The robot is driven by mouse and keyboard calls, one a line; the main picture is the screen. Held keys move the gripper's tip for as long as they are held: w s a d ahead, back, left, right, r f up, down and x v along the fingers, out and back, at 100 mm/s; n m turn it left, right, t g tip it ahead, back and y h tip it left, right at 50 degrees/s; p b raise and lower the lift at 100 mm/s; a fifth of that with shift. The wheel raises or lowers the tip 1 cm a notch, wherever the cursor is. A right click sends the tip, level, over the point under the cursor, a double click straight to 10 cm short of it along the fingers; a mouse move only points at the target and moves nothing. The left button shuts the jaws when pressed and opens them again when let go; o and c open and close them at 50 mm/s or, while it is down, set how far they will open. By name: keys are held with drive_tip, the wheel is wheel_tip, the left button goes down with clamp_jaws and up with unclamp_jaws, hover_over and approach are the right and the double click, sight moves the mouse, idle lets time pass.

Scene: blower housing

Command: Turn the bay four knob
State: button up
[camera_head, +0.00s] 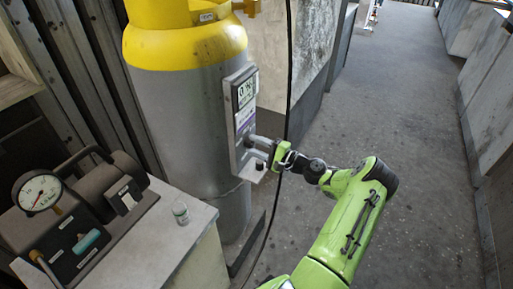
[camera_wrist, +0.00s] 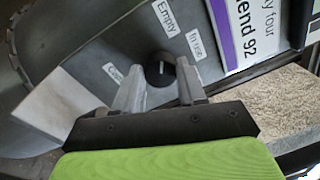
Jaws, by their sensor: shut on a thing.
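The bay four knob (camera_wrist: 160,70) is round and black with a pale pointer line, on a grey panel in the wrist view. Labels around it read "Empty", "In use" and one partly hidden, starting "Ca". My gripper (camera_wrist: 158,85) has its two grey fingers on either side of the knob, shut on it. In the head view my gripper (camera_head: 257,143) reaches from the right to the lower part of the panel (camera_head: 232,130) on a grey cylinder (camera_head: 190,115) with a yellow top. The knob is hidden by the fingers there.
A dark hose (camera_head: 288,80) hangs behind my gripper. The floor (camera_head: 400,90) to the right is open.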

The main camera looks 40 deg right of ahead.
idle(0.4)
drive_tip(key=o, duration=1.1)
drive_tip(key=shift+c, duration=0.2)
drive_tip(key=p+v, duration=0.2)
drive_tip(key=v, duration=1.3)
drive_tip(key=shift+s, duration=0.45)
drive_tip(key=shift+w, duration=0.1)
